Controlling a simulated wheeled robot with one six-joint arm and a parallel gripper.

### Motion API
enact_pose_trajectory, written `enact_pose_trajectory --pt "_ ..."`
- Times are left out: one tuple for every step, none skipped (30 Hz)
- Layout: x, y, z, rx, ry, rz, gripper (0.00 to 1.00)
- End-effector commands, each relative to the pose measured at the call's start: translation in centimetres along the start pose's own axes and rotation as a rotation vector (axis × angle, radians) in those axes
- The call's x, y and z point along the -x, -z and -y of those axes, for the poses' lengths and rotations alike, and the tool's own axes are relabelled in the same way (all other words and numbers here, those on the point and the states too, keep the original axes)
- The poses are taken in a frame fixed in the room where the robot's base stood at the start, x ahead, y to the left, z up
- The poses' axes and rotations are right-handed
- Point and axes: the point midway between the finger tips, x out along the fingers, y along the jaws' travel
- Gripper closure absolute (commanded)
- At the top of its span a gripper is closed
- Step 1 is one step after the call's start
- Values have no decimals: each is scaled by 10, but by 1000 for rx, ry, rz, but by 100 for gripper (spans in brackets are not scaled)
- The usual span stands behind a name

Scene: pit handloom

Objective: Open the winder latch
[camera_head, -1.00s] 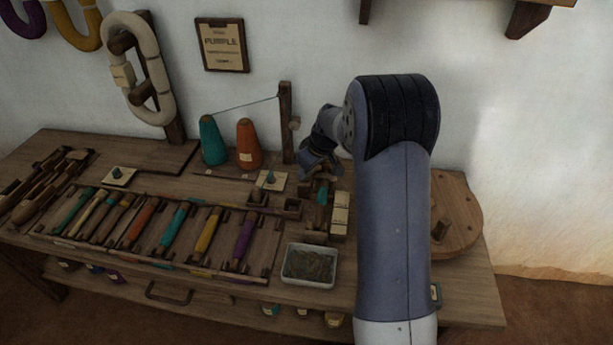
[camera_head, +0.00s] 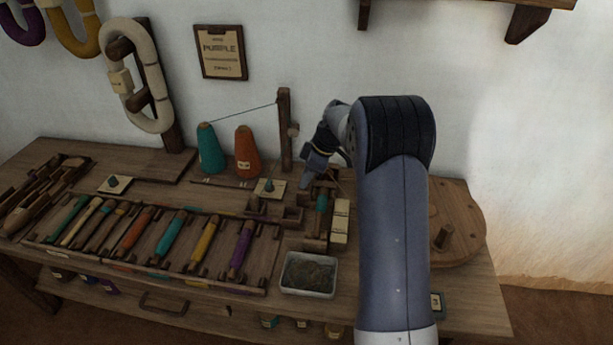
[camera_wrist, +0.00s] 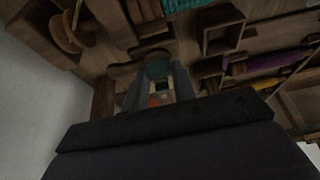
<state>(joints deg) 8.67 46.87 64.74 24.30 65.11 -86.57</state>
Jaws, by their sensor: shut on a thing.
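The winder (camera_head: 316,240) is a wooden frame on the right part of the bench, with a teal bobbin (camera_head: 321,203) lying in it. The teal winding also shows at the top of the wrist view (camera_wrist: 182,5). My gripper (camera_head: 307,184) points down at the back of the winder. In the wrist view my gripper (camera_wrist: 158,84) has its fingers on either side of a dull teal round knob (camera_wrist: 158,68), apparently the winder latch, and is shut on it. The fingers and my arm hide part of the latch, so its angle cannot be told.
Teal (camera_head: 210,149) and orange (camera_head: 247,152) cones and a wooden post (camera_head: 285,130) stand left of my gripper. A bobbin rack (camera_head: 150,245) fills the front left. A white tray (camera_head: 308,273) sits in front of the winder. A round wooden wheel (camera_head: 458,220) lies right of my arm.

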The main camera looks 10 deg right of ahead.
Motion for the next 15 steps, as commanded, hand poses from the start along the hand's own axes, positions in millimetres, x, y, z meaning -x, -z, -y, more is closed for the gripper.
enact_pose_trajectory --pt "0 0 0 4 1 1 97" --pt "0 0 0 5 2 1 97" --pt "0 0 0 5 2 1 97" --pt "0 0 0 6 2 1 97" --pt "0 0 0 6 2 1 97" --pt "0 0 0 5 2 1 97" --pt "0 0 0 5 2 1 97" --pt "0 0 0 5 2 2 97" --pt "0 0 0 5 1 2 97" --pt "0 0 0 5 1 2 97" --pt "0 0 0 5 1 2 97" --pt "0 0 0 5 1 2 71" --pt "0 0 0 5 1 2 69" --pt "0 0 0 5 1 2 66" --pt "0 0 0 4 1 1 63"
